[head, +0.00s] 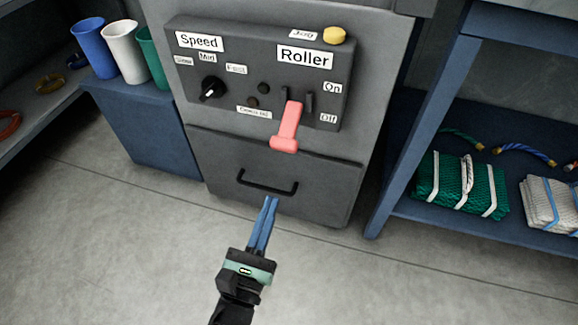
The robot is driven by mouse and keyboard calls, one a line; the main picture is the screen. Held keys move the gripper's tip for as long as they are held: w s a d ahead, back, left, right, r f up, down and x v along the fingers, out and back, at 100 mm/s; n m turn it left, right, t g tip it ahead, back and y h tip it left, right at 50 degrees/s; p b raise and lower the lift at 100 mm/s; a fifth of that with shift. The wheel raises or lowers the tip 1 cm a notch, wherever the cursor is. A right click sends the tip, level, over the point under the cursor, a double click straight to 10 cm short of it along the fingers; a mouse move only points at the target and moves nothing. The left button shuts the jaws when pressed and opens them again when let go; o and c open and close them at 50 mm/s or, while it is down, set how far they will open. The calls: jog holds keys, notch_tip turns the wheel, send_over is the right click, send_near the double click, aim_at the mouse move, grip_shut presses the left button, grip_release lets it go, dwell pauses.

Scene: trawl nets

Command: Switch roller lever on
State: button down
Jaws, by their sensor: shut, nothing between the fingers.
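The roller lever (288,128) is a red-pink handle on the dark control panel (215,115), under the "Roller" label (305,57). It tilts down and outward, its wide end below the "Off" label (328,118). The "On" label (329,87) is above that, to the right of the lever's slot. My gripper (271,200) has blue fingers held together, shut and empty. Its tips are below the lever, apart from it, and appear in front of the drawer near its handle.
A dark drawer with a black handle (266,188) is below the panel. A speed knob (212,88) and a yellow button (334,35) are on the panel. A blue shelf (440,212) with bundled nets stands right. Cups stand on a blue cabinet (150,135) at left. The floor in front is clear.

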aim_at(289, 127)
dwell(0.3)
jog(key=b+x, duration=0.3)
jog(key=x, duration=0.7)
jog(key=shift+s+a+r+p, duration=0.15)
jog(key=shift+s+r+p, duration=0.25)
jog(key=shift+r, duration=0.5)
jog(key=shift+s+a+r+p, duration=0.15)
jog(key=shift+s+r, duration=0.4)
jog(key=shift+r, duration=0.3)
jog(key=shift+r+p, duration=0.15)
jog(key=shift+p, duration=0.2)
